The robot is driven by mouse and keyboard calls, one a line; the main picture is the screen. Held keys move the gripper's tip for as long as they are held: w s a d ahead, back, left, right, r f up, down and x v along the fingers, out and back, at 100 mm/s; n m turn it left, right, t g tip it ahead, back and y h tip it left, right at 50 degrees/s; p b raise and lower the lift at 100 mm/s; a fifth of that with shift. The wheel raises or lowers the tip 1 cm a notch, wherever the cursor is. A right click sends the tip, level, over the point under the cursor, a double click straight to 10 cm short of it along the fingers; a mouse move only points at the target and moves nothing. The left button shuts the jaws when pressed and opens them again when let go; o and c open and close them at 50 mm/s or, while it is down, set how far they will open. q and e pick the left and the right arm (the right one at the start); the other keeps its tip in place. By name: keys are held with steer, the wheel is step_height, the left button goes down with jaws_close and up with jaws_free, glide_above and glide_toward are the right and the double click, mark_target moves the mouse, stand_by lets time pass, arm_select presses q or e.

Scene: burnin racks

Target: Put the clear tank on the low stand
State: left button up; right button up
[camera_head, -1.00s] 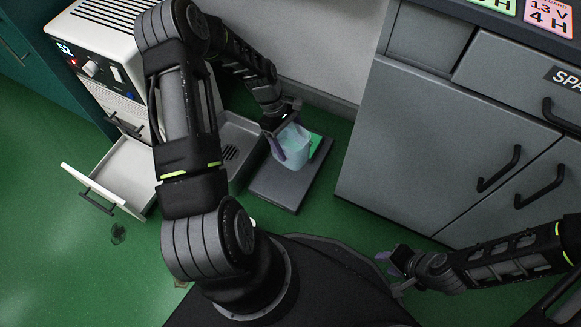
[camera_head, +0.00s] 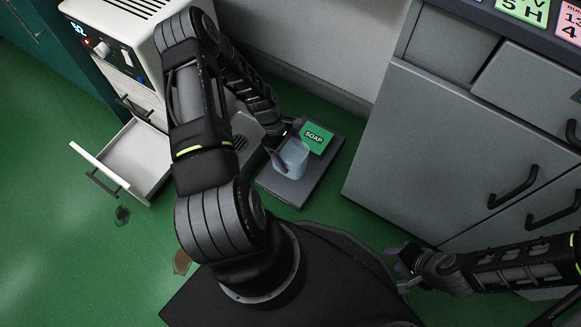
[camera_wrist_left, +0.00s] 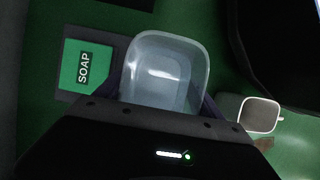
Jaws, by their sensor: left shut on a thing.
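The clear tank (camera_head: 292,158) is a pale, see-through open box, held over the low stand (camera_head: 288,192), a flat dark grey platform on the floor. A green SOAP label (camera_head: 317,137) lies at the stand's far right part, beside the tank. My left gripper (camera_head: 279,157) is shut on the tank. In the left wrist view the tank (camera_wrist_left: 165,75) sits between the fingers, with the SOAP label (camera_wrist_left: 85,68) to its left. I cannot tell whether the tank's base touches the stand. My right gripper (camera_head: 403,261) is near the grey cabinet, away from the tank; its jaw opening is unclear.
A white machine (camera_head: 120,45) with an open drawer (camera_head: 130,160) stands at left. A grey drain tray (camera_head: 240,125) lies left of the stand, partly hidden by my arm. A grey cabinet (camera_head: 440,140) rises at right.

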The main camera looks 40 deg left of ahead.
mark_target(291, 159)
arm_select(q)
steer(key=shift+f+b, duration=0.35)
steer(key=shift+f, duration=1.15)
steer(key=shift+f+b, duration=0.85)
steer(key=shift+f, duration=1.05)
steer(key=shift+f, duration=0.2)
steer(key=o, duration=2.1)
steer(key=shift+r, duration=0.1)
steer(key=shift+r, duration=0.1)
